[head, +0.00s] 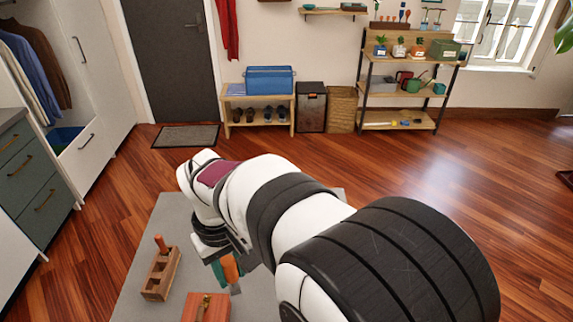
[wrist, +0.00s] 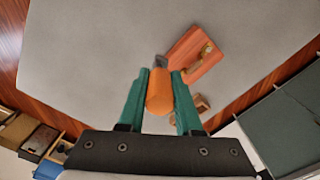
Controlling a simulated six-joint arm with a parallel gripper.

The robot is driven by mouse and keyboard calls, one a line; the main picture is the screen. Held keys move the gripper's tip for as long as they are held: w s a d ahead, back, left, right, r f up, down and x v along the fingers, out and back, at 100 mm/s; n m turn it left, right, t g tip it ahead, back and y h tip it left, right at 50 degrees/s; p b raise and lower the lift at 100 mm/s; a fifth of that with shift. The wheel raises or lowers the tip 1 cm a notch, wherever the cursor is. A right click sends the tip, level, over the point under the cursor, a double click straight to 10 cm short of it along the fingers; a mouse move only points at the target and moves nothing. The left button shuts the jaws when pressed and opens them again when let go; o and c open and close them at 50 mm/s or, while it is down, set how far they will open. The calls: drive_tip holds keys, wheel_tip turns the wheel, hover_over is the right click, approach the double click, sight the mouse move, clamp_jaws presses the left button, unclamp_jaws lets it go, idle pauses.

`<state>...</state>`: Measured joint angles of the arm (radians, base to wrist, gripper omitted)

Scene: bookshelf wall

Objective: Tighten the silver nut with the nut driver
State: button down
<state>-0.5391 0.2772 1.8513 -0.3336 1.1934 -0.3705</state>
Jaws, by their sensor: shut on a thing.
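My gripper (wrist: 160,73) has green fingers shut on the orange handle (wrist: 160,92) of a tool, seen in the wrist view. A short grey metal end (wrist: 161,61) shows beyond the handle. The held tool also shows in the head view (head: 230,268), handle up and metal end down, above the grey tabletop. A reddish wooden block (wrist: 190,60) with a brass-coloured fitting (wrist: 207,48) lies close by, apart from the tool in the wrist view. The block is at the bottom edge of the head view (head: 205,311). I cannot make out a silver nut.
A wooden rack (head: 155,284) holding another orange-handled tool (head: 161,244) stands on the grey tabletop (head: 135,295), left of the block. The rest of the visible tabletop is mostly bare. Drawers (head: 30,180) stand at the left, and shelves (head: 400,92) against the far wall.

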drive_tip(key=shift+s+a+f+n, duration=0.45)
drive_tip(key=shift+s+a+f, duration=0.75)
drive_tip(key=shift+a, duration=0.2)
drive_tip(key=shift+s+a+f+n, duration=0.5)
drive_tip(key=shift+s+a+f, duration=0.55)
drive_tip(key=shift+a+f, duration=0.35)
drive_tip(key=shift+s+a+f+n, duration=0.45)
drive_tip(key=shift+s+a+f, duration=0.75)
drive_tip(key=shift+a, duration=0.2)
drive_tip(key=shift+f+m, duration=0.4)
drive_tip(key=shift+f, duration=0.6)
drive_tip(key=m, duration=1.2)
drive_tip(key=shift+w, duration=0.1)
drive_tip(key=m, duration=1.1)
drive_tip(key=shift+a, duration=0.1)
